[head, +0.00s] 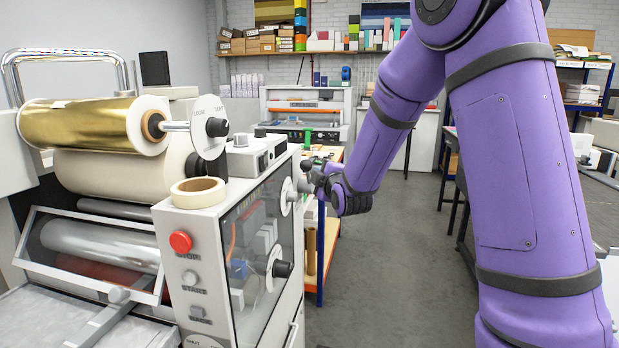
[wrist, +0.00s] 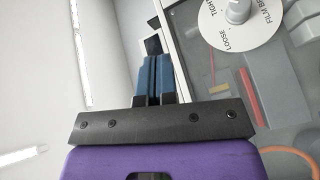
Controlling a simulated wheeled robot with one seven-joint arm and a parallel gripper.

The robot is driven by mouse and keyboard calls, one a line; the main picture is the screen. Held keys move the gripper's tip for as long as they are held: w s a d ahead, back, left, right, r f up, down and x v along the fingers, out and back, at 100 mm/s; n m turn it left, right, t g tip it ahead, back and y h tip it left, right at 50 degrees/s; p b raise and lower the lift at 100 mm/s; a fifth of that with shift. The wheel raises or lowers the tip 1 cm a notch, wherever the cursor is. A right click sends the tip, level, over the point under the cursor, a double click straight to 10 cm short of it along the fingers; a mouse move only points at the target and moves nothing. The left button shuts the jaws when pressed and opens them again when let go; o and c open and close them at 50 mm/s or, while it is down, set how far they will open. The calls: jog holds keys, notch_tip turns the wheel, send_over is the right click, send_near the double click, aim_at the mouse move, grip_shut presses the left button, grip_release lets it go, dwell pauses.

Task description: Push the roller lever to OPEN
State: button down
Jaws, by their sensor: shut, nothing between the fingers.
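The grey laminating machine (head: 235,240) stands at the left in the head view. On its glazed side panel are a pale round dial (head: 287,197) and, lower, a pale disc with a black-ended handle (head: 284,269). I cannot read which is the roller lever, nor see an OPEN mark. My gripper is beside the upper part of this side, mostly hidden by my wrist in the head view. In the wrist view my gripper (wrist: 159,72) has its blue fingers together and empty. A white dial (wrist: 238,22) marked FILM BRAKE, LOOSE and TIGHT is right of the fingertips, apart from them.
A gold film roll (head: 80,122) and a tape roll (head: 198,192) are on the machine. A red stop button (head: 180,242) is on its front. An orange-edged table (head: 327,240) stands behind the machine. Open grey floor (head: 395,275) lies to the right.

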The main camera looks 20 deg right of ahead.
aim_at(308, 171)
notch_tip(308, 171, down, 12)
jog(key=w+d+n+t, duration=0.2)
jog(key=n+t, duration=0.3)
jog(key=n, duration=0.1)
jog(key=shift+w+n+t, duration=0.35)
jog(key=shift+n+t, duration=0.05)
jog(key=shift+w, duration=0.1)
jog(key=x, duration=1.3)
jog(key=shift+w+r, duration=0.2)
jog(key=shift+w, duration=0.2)
jog(key=shift+d, duration=0.1)
